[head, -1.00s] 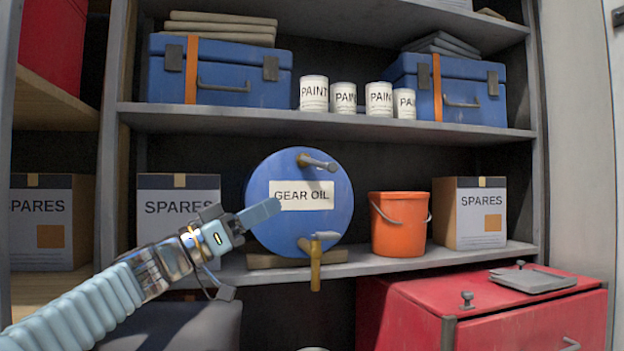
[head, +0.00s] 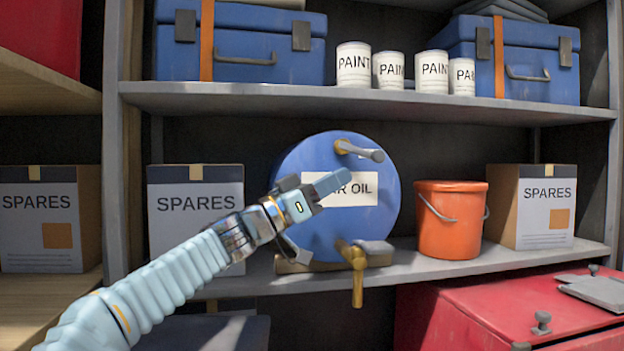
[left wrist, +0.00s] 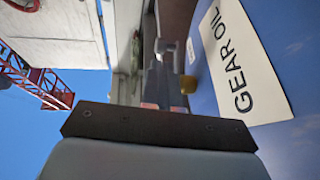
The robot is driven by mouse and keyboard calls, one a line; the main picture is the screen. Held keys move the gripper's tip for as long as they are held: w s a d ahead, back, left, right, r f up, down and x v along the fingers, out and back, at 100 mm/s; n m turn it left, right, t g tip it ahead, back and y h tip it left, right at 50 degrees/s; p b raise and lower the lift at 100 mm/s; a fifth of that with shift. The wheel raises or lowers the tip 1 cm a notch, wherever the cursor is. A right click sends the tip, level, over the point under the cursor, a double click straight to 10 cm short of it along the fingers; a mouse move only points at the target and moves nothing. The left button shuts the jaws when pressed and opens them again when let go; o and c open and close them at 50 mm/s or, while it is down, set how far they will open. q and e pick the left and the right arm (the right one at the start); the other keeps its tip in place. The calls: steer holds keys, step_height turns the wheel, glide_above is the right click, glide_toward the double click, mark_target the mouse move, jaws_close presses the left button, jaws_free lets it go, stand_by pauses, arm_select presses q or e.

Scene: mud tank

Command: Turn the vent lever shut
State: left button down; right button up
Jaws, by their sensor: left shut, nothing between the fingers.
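The blue gear oil drum (head: 300,240) lies on its side on the shelf, its round face toward me. The vent lever (head: 360,151), a grey handle on a brass pivot, sits near the top of that face and points right, tilted slightly down. A brass tap (head: 358,273) with a grey handle is at the bottom. My left gripper (head: 335,182) is shut and empty, in front of the white label and just below the lever, apart from it in the picture. In the left wrist view, the drum's label (left wrist: 240,65) is beside my fingers. My right gripper is out of view.
An orange bucket (head: 452,222) and a spares box (head: 540,207) stand right of the drum. Another spares box (head: 196,200) is left, partly behind my arm. Paint cans (head: 388,70) stand on the shelf above (head: 400,104). A red chest (head: 480,305) is at lower right.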

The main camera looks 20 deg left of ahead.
mark_target(374, 159)
arm_select(q)
steer(key=p+x, duration=0.2)
steer(key=x, duration=0.2)
steer(key=shift+w+d+r, duration=0.1)
steer(key=shift+d+r, duration=0.05)
steer(key=shift+r, duration=0.1)
steer(key=shift+w+d+r+p, duration=0.1)
steer(key=shift+w+d+p, duration=0.25)
steer(key=shift+w+d, duration=0.05)
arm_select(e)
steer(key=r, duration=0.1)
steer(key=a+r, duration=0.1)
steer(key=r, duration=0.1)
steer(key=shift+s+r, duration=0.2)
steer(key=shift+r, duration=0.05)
arm_select(q)
steer(key=b, duration=0.3)
steer(key=shift+w+d, duration=0.15)
steer(key=shift+d, duration=0.15)
steer(key=shift+d+b, duration=0.1)
steer(key=shift+b, duration=0.25)
steer(key=shift+w+d+r, duration=0.1)
steer(key=shift+w+r, duration=0.1)
steer(key=shift+r, duration=0.15)
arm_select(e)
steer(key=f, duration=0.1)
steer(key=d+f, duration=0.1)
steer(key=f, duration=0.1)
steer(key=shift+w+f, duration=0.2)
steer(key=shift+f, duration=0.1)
